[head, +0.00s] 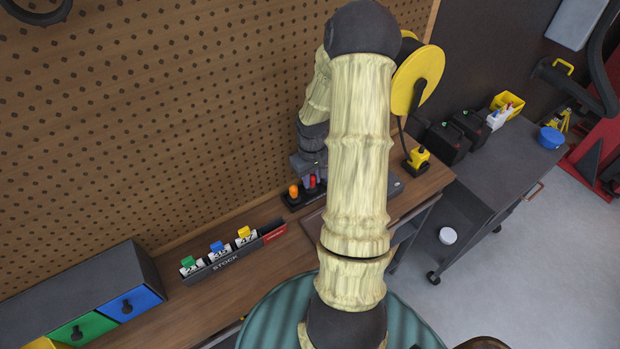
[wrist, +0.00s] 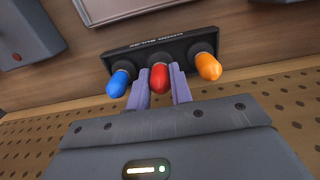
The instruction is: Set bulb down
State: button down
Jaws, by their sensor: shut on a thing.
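My gripper (wrist: 160,90) has its two purple-grey fingers on either side of a red bulb (wrist: 158,77) and is shut on it. The red bulb is in line with the middle socket of a black bulb rack (wrist: 150,56); whether it is fully seated I cannot tell. A blue bulb (wrist: 119,83) sits in the socket on one side and an orange bulb (wrist: 208,66) on the other. In the head view the orange bulb (head: 293,191) and red bulb (head: 312,181) show at the rack, below my gripper; the blue bulb is hidden there.
The rack is on a wooden bench (head: 190,305) against a pegboard wall (head: 170,110). A STOCK tray (head: 225,262) with coloured tabs and drawers (head: 128,304) are to the left. A yellow reel (head: 418,80) hangs behind my arm. A dark cart (head: 500,170) is at the right.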

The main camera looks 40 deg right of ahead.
jog(key=shift+w+f, duration=0.4)
jog(key=shift+a+f, duration=0.15)
jog(key=shift+f, duration=0.05)
jog(key=c, duration=1.4)
grip_release()
jog(key=shift+r, duration=0.1)
jog(key=shift+c, duration=0.2)
jog(key=shift+o, duration=0.9)
jog(key=shift+s+d, duration=0.2)
jog(key=shift+d, duration=0.1)
jog(key=shift+s, duration=0.1)
jog(key=r, duration=0.7)
jog(key=shift+w+a+r, duration=0.15)
jog(key=shift+w+r, duration=0.15)
jog(key=shift+a, duration=0.1)
jog(key=shift+s+r, duration=0.1)
